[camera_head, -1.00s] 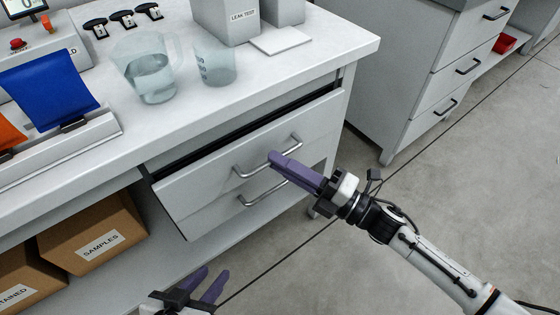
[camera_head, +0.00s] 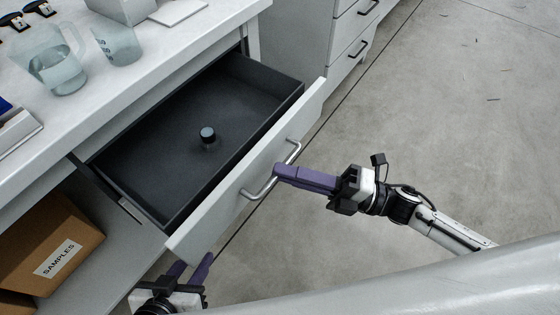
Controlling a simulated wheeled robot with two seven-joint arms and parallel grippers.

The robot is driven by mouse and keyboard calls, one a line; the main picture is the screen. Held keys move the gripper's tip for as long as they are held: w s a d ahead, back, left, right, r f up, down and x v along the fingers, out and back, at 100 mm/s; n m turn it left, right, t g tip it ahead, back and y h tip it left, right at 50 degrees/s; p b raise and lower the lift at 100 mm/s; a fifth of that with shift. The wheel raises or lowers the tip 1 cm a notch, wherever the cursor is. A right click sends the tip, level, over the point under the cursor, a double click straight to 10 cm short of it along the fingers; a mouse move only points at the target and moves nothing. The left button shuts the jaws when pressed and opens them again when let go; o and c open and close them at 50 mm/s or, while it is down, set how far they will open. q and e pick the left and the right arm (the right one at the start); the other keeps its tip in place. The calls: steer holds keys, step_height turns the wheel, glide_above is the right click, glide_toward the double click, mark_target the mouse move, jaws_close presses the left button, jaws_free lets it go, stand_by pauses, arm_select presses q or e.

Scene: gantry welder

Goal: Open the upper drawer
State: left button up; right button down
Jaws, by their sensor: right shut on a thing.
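The upper drawer (camera_head: 251,182) stands well out from the white bench, and its dark inside shows. A small dark cylinder with a light top (camera_head: 208,135) stands inside it. The drawer's bar handle (camera_head: 262,189) is on its white front. My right gripper (camera_head: 280,173) is shut on the handle, with its purple fingers across the middle of the bar. My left gripper (camera_head: 190,270) is at the bottom, below the drawer's near corner, with its two purple fingers apart and nothing seen between them. The lower drawer is hidden behind the upper one.
A clear jug (camera_head: 55,70) and a beaker (camera_head: 116,45) stand on the bench top (camera_head: 165,75). A cardboard box labelled SAMPLES (camera_head: 45,235) is on the shelf below. Another drawer cabinet (camera_head: 345,50) stands behind. The floor to the right is clear.

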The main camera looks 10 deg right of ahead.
steer(key=shift+s+d, duration=0.6)
steer(key=shift+d, duration=0.05)
steer(key=c, duration=1.8)
jaws_free()
steer(key=shift+c, duration=0.2)
steer(key=v, duration=1)
steer(key=shift+d, duration=0.2)
steer(key=shift+s, duration=0.1)
